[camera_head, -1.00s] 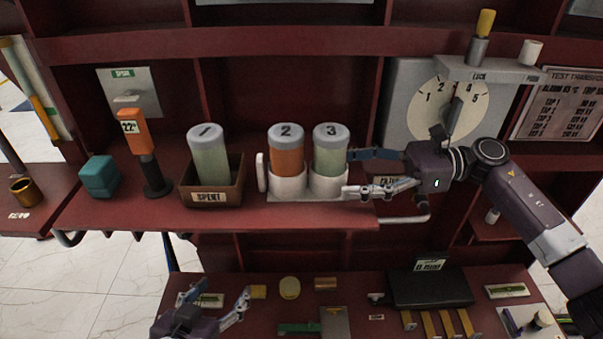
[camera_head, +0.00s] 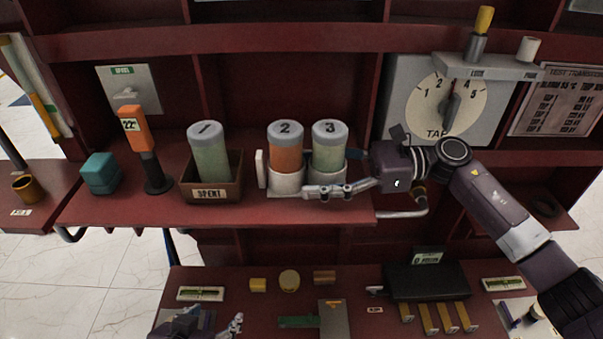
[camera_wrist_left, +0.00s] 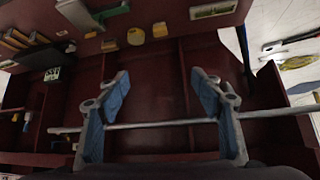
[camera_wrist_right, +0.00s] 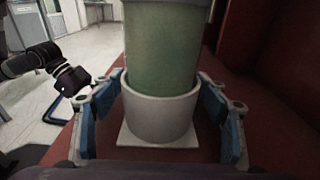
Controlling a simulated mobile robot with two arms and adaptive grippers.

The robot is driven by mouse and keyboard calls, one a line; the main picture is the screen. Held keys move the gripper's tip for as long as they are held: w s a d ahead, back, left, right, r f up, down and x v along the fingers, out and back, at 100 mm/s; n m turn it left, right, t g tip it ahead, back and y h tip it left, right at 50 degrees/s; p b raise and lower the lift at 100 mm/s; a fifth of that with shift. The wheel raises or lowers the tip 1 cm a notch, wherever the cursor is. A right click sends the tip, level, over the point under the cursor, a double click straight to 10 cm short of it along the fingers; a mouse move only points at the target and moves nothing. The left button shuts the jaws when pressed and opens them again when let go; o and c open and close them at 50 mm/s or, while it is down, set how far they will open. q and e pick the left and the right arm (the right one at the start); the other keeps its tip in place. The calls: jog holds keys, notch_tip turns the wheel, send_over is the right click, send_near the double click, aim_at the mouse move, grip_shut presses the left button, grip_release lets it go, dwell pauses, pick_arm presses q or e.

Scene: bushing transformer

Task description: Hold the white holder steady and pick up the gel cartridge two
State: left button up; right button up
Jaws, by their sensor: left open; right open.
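Gel cartridge two (camera_head: 285,150), orange with a grey cap marked 2, stands upright in the left cup of the white holder (camera_head: 287,183) on the red shelf. Cartridge three (camera_head: 329,146), green and marked 3, stands in the right cup. It also fills the middle of the right wrist view (camera_wrist_right: 162,50). My right gripper (camera_head: 345,172) is open, its fingers on either side of the cup of cartridge three; contact cannot be told. My left gripper (camera_head: 222,325) is open and empty, low at the bottom of the head view, well below the shelf. It also shows in the left wrist view (camera_wrist_left: 160,95).
Cartridge one (camera_head: 208,150) stands in the brown SPENT box (camera_head: 210,194) left of the holder. An orange device (camera_head: 135,128) and a teal block (camera_head: 100,173) are farther left. A tap dial panel (camera_head: 435,105) is at right. A lower bench (camera_head: 250,310) holds several small parts.

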jog(key=shift+a, duration=0.55)
jog(key=c, duration=0.8)
jog(key=shift+c, duration=0.2)
